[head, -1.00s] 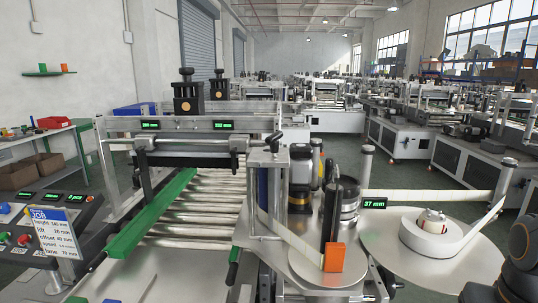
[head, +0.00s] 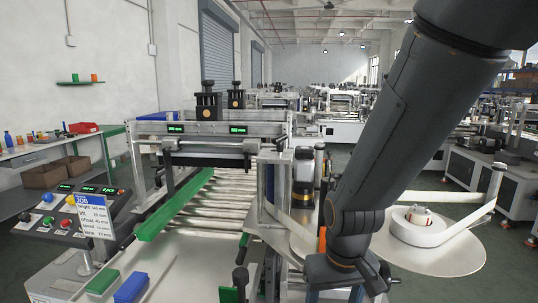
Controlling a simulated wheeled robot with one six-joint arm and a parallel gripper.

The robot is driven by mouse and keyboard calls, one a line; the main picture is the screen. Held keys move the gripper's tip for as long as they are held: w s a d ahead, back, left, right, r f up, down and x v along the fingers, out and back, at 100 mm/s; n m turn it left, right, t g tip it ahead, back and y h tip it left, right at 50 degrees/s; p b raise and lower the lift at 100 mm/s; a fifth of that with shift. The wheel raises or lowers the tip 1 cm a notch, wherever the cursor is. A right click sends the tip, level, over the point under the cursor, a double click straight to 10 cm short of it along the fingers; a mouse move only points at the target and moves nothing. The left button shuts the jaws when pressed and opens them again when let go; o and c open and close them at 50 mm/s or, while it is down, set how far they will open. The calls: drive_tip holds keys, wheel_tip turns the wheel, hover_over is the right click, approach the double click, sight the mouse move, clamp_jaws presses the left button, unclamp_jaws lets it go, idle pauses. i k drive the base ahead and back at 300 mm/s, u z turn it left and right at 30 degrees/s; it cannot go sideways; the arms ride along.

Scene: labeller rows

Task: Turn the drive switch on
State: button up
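The control panel (head: 35,230) stands at the left of the head view, sloped, with several coloured knobs and buttons. My arm comes down from the upper right and bends low near the picture's middle, well right of the panel. My gripper cannot be made out.
A job card (head: 95,214) covers part of the panel. Green (head: 103,282) and blue (head: 131,287) blocks lie on the table in front. A roller conveyor with a green rail (head: 175,205) runs behind. The label reel (head: 418,228) stands at the right.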

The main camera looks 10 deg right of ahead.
sight(25, 216)
drive_tip(key=u, duration=1.9)
drive_tip(key=i, duration=0.6)
drive_tip(key=u, duration=0.5)
drive_tip(key=i, duration=1.45)
drive_tip(key=z, duration=0.7)
drive_tip(key=i, duration=0.75)
drive_tip(key=z, duration=0.3)
